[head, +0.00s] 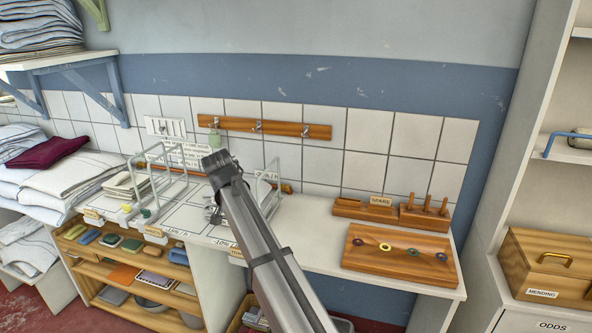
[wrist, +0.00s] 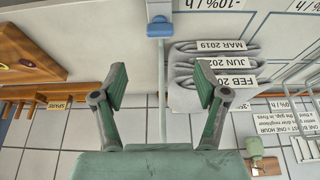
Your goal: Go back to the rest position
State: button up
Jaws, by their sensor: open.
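My gripper (wrist: 162,88) shows in the wrist view with its two green fingers spread wide apart and nothing held between them. Beyond the fingers are the counter and a grey folded stack (wrist: 195,98) with date labels reading FEB 2020, JUN and MAR 2019. A thin pale rod with a blue end (wrist: 160,28) appears between the fingers, apart from both as far as I can see.
White wire racks (head: 160,180) stand left on the counter. A wooden board with coloured rings (head: 400,255) and a peg block (head: 424,216) lie right. A hook rail (head: 265,127) runs along the tiles. A wooden MENDING box (head: 550,265) stands on the right cabinet.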

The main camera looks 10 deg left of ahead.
jog(key=s+d+f+n+g, duration=0.15)
jog(key=s+d+f, duration=0.35)
jog(key=d+f, duration=0.6)
jog(key=s+d+f+n+g, duration=0.15)
jog(key=s+d+f, duration=0.5)
jog(key=f, duration=0.95)
jog(key=s+d+f+n+g, duration=0.15)
jog(key=s+d+f, duration=0.25)
jog(key=d+f, duration=0.7)
jog(key=s+d+f+m+g, duration=0.1)
jog(key=s+d+f+g, duration=0.1)
jog(key=s+d+f, duration=0.4)
jog(key=s+d+f+m+g, duration=0.1)
jog(key=s+d+f, duration=0.5)
jog(key=s, duration=1.1)
jog(key=s+d+f+m+g, duration=0.1)
jog(key=s+d+f+g, duration=0.2)
jog(key=s, duration=0.9)
jog(key=d+f, duration=0.3)
jog(key=d, duration=0.1)
jog(key=shift+g+y, duration=0.3)
jog(key=shift+g, duration=0.05)
